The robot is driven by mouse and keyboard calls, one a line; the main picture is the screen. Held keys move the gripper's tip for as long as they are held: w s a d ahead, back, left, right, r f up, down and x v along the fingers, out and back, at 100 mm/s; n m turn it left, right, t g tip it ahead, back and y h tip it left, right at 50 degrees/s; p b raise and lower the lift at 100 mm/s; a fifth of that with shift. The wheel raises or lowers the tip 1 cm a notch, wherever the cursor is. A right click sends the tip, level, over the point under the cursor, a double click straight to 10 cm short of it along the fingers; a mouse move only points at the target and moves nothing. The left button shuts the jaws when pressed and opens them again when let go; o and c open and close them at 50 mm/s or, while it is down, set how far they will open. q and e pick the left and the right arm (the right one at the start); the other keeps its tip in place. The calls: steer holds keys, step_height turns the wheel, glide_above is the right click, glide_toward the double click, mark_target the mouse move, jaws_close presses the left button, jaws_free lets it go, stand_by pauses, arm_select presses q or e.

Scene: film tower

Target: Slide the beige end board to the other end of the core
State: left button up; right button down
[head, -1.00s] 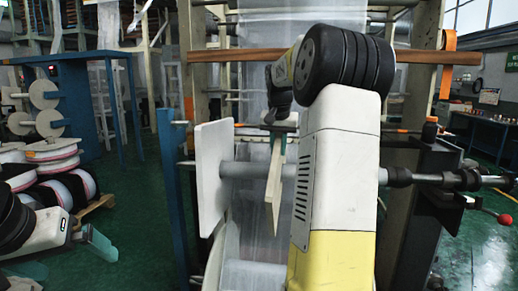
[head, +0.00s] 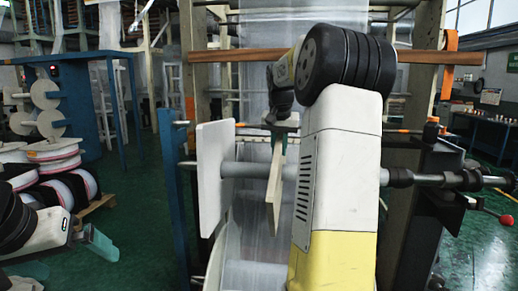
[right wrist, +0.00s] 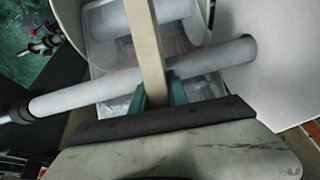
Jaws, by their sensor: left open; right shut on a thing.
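The beige end board (head: 274,190) stands upright around the grey core (head: 248,170), part way along it and to the right of the white end board (head: 211,180) at the core's left end. My right gripper (head: 280,128) is shut on the beige board's upper edge. In the right wrist view its green fingers (right wrist: 160,93) pinch the beige board (right wrist: 148,45), with the core (right wrist: 215,62) passing behind and the white board (right wrist: 285,65) at the right. My right arm hides much of the core's right part in the head view. My left gripper (head: 65,258) is open and empty at the lower left.
A metal shaft (head: 430,178) continues the core's line to the right. Clear film (head: 262,90) hangs behind, inside a frame with a wooden crossbar (head: 222,56). White reels (head: 50,165) are stacked at the left. Green floor (head: 130,215) is open between the reels and the frame.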

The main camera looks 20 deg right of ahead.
steer(key=s+d, duration=0.7)
steer(key=d, duration=0.5)
steer(key=shift+s+f, duration=0.15)
steer(key=shift+s, duration=0.1)
stand_by(0.3)
steer(key=s+d, duration=0.7)
steer(key=d, duration=0.4)
steer(key=shift+s+d, duration=0.2)
steer(key=shift+d, duration=0.2)
stand_by(0.5)
steer(key=shift+d, duration=0.1)
steer(key=s+d, duration=0.4)
steer(key=d, duration=0.3)
steer(key=shift+s, duration=0.15)
stand_by(0.5)
steer(key=c, duration=1.2)
jaws_free()
